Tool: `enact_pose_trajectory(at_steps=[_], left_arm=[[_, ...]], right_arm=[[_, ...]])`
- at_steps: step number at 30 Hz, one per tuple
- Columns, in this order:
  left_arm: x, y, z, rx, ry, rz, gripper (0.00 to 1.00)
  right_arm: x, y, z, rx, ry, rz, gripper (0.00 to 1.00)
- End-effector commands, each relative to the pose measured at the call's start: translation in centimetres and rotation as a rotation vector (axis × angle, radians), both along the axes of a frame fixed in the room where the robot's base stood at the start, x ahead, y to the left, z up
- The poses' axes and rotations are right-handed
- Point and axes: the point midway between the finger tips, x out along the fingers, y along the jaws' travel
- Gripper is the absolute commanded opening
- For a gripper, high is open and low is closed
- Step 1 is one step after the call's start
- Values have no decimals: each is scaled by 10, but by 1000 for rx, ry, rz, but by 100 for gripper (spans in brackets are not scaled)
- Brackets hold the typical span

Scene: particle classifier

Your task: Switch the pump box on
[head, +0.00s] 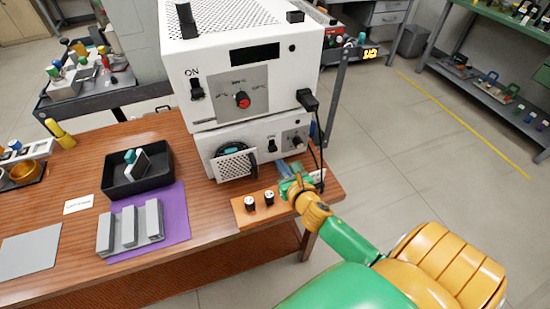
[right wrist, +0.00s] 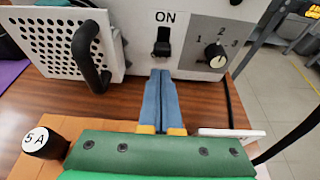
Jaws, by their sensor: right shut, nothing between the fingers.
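The lower white box (head: 230,140), seemingly the pump box, stands on the wooden table under a larger white box (head: 240,55). Its black rocker switch (head: 271,146), labelled ON, also shows in the right wrist view (right wrist: 162,43); I cannot tell its position. A dial (right wrist: 214,54) marked 1, 2, 3 is right of it. My right gripper (head: 284,166) is shut and empty. Its blue fingers (right wrist: 160,75) point at the box front, just below the switch; contact cannot be told. My left gripper is not in view.
A perforated door (right wrist: 62,42) with a black handle (right wrist: 88,55) is left of the switch. A wooden strip (head: 243,205) holds black knobs, one marked 5 A (right wrist: 42,140). A black cable (head: 318,140) hangs at the right. A black tray (head: 125,182) lies left.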

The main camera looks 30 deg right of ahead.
Motion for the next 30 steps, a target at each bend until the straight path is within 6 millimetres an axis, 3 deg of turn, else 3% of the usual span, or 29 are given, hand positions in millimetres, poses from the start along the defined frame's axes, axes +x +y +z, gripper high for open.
enact_pose_trajectory(at_steps=[3, 9, 20, 25, 30], left_arm=[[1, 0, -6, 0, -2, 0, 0], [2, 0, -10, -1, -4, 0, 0], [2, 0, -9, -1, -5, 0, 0], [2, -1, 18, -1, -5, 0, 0], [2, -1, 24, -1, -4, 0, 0]], right_arm=[[21, -5, -9, 2, -1, -1, 0], [42, -9, -16, 2, -1, 0, 0], [45, -10, -16, 1, 1, 2, 0], [45, -11, 9, -2, 0, 2, 0], [45, -11, 14, 1, 0, 1, 0]])
